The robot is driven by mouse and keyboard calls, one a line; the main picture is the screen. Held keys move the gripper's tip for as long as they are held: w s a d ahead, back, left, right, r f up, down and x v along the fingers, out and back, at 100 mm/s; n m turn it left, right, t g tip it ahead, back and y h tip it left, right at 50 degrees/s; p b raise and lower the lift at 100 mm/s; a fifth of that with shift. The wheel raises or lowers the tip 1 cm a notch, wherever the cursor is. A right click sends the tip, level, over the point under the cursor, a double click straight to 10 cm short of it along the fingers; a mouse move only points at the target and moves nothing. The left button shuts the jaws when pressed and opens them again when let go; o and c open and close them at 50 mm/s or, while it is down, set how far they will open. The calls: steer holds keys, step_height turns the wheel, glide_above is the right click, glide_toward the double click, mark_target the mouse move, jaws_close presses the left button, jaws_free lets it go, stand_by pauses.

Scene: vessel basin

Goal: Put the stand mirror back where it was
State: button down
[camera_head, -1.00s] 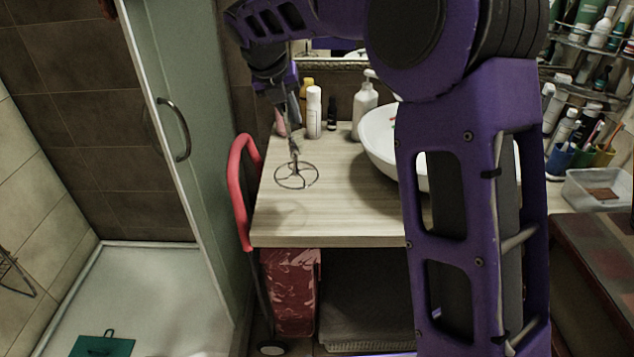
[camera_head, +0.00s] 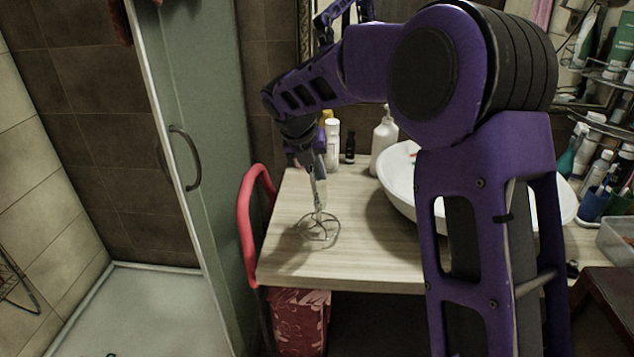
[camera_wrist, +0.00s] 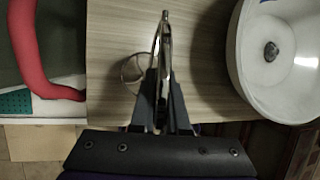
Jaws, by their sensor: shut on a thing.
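The stand mirror (camera_head: 318,228) hangs below my gripper (camera_head: 315,172) at the left part of the wooden counter (camera_head: 370,255). Its round wire base shows over the counter top; I cannot tell for sure whether it touches the wood. In the wrist view my gripper (camera_wrist: 162,125) is shut on the thin, edge-on mirror (camera_wrist: 163,45), with part of the wire base (camera_wrist: 130,70) to the left. The mirror's upper part is mostly hidden by the gripper in the head view.
The white basin (camera_head: 400,190) stands right of the mirror. A white pump bottle (camera_head: 383,140), a white bottle (camera_head: 332,145) and a small dark bottle (camera_head: 350,146) stand behind. A red handle (camera_head: 245,215) rises at the counter's left edge. The counter front is clear.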

step_height(320, 180, down, 2)
steer(key=shift+f, duration=0.1)
steer(key=c, duration=0.9)
jaws_free()
steer(key=p+v, duration=0.1)
steer(key=v, duration=1.1)
steer(key=shift+p, duration=0.3)
steer(key=shift+w, duration=0.1)
